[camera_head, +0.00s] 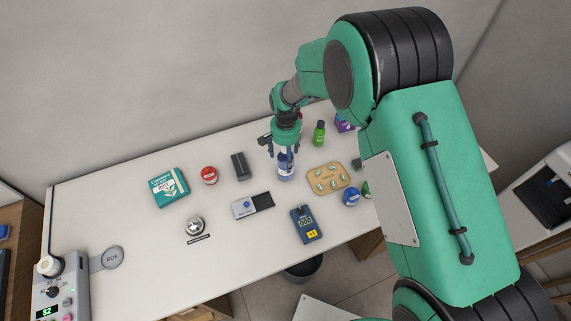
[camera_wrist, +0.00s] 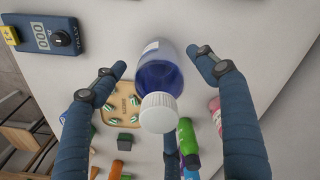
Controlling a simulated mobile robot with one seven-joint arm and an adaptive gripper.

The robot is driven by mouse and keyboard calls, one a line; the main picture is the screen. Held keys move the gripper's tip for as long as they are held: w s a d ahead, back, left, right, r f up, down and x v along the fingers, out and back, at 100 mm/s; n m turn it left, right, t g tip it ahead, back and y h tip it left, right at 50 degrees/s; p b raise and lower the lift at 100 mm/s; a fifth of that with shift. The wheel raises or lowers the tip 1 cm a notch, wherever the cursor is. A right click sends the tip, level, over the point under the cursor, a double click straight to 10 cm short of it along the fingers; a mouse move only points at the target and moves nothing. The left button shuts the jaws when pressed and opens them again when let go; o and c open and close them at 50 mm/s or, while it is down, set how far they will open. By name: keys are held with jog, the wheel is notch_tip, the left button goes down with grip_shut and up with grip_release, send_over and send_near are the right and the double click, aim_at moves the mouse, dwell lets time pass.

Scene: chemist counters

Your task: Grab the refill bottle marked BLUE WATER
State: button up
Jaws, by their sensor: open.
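A blue bottle (camera_head: 285,170) with a white label stands on the white counter, partly hidden behind my gripper. In the wrist view the blue bottle (camera_wrist: 160,70) shows its ribbed white cap toward the camera, and its label is too small to read. My gripper (camera_head: 283,158) is directly above and around the bottle's upper part in the head view. In the wrist view my gripper (camera_wrist: 160,72) is open, with dark blue fingers on either side of the bottle and gaps between them and it.
A tan tray (camera_head: 345,179) with green items sits right of the bottle. A green bottle (camera_head: 319,133) stands behind it.

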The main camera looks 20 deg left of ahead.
grip_shut()
dwell(0.4)
jog(key=shift+r, duration=0.1)
jog(key=shift+r, duration=4.95)
